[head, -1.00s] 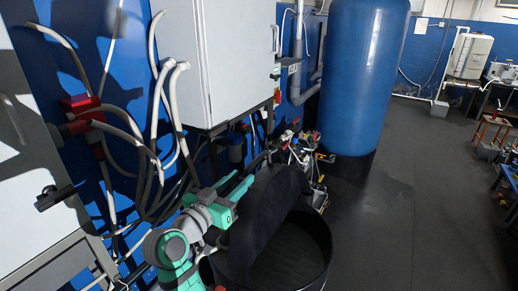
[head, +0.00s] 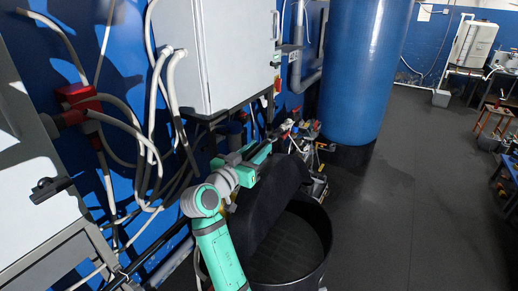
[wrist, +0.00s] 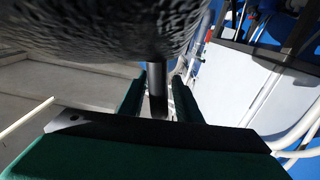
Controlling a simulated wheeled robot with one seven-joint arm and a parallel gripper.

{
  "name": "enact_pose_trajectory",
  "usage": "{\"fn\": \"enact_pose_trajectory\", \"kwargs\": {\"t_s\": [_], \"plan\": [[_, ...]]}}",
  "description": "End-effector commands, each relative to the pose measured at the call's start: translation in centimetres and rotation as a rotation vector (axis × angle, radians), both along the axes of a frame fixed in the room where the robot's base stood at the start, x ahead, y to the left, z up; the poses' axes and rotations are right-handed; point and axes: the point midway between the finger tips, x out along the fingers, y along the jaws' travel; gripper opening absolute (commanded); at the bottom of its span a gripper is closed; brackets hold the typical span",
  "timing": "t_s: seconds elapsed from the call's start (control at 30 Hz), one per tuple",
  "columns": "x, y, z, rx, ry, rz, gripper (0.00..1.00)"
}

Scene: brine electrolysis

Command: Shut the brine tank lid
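The black brine tank (head: 326,252) stands open on the floor at the bottom middle of the head view, its dark inside showing. Its black lid (head: 268,215) is raised and leans steeply at the tank's left side. My gripper (head: 262,150) is behind the lid, near its upper edge; whether it touches the lid I cannot tell. In the wrist view my gripper (wrist: 158,100) has its green fingers apart, with a dark metal rod (wrist: 157,82) visible between them. A dark rough surface, probably the lid, fills the top of the wrist view.
A grey-white cabinet (head: 228,55) with hanging hoses is on the blue wall behind my arm. A tall blue vessel (head: 362,70) stands behind the tank, with small fittings (head: 312,150) beside it. The dark floor (head: 410,200) to the right is clear.

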Motion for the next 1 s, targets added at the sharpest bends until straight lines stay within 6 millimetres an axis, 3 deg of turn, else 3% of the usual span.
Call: {"fn": "enact_pose_trajectory", "kwargs": {"t_s": [0.37, 0.5, 1.0], "plan": [[0.5, -0.43, 0.03, 0.001, -0.001, -0.002, 0.31], [0.49, -0.41, 0.02, 0.0, 0.0, -0.001, 0.0], [-0.02, -0.92, 0.36, 0.069, -0.04, 0.016, 0.0]]}}
